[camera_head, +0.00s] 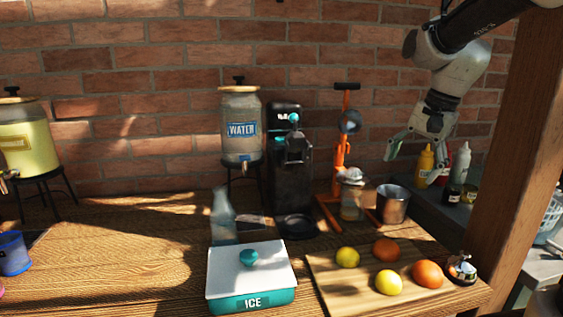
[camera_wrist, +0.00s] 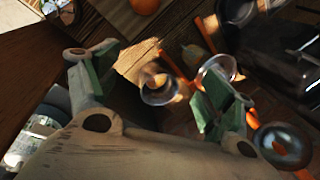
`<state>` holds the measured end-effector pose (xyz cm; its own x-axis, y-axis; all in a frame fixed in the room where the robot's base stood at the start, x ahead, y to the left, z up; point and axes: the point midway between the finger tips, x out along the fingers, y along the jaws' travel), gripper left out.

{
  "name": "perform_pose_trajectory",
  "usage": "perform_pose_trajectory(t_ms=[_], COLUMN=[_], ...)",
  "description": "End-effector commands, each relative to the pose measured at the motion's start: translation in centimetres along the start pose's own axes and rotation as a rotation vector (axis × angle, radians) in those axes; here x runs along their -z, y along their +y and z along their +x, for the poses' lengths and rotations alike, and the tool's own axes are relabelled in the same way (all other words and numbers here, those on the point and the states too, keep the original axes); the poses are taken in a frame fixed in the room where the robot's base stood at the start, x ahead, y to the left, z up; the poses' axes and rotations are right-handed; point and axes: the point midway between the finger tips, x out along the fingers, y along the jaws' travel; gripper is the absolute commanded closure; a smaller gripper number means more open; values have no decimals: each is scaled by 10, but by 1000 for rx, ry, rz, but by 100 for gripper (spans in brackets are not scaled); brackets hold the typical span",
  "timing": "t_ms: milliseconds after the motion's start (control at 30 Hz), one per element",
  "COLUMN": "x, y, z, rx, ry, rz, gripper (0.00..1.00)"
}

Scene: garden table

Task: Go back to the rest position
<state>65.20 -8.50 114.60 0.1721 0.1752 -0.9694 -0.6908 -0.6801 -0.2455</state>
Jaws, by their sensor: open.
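My gripper (camera_head: 413,160) hangs at the upper right in the head view, in front of the brick wall and above the right end of the table. Its two green-padded fingers are apart and nothing is between them. In the wrist view the open gripper (camera_wrist: 150,90) shows both fingers spread, with the table below. A glass jar (camera_head: 352,198) and a metal cup (camera_head: 392,204) stand on the table below it, apart from the fingers. An orange press (camera_head: 340,150) stands to the left of my gripper.
A wooden post (camera_head: 515,140) rises to the right of my arm. Yellow (camera_head: 425,165) and white (camera_head: 461,163) bottles stand behind. A cutting board (camera_head: 340,295) holds several fruits. An ice box (camera_head: 250,270), a black machine (camera_head: 291,180) and a water dispenser (camera_head: 241,125) stand further left.

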Motion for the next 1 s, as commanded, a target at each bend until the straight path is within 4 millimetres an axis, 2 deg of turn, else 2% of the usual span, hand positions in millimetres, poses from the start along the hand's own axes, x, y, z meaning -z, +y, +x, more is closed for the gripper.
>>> perform_pose_trajectory(t_ms=[100,200,300,400,500,633,1000], x=[-25,-49,-68,-82,-89,-89,-89], y=[58,110,149,173,182,182,182], z=[-4,-6,-5,-6,-11,-19,-20], rx=[-42,-84,-112,-115,-100,-86,-85], ry=[50,96,138,181,222,257,258], rz=[-397,-695,-826,-831,-826,-821,-818], gripper=[18,18,18,18,18,18,18])
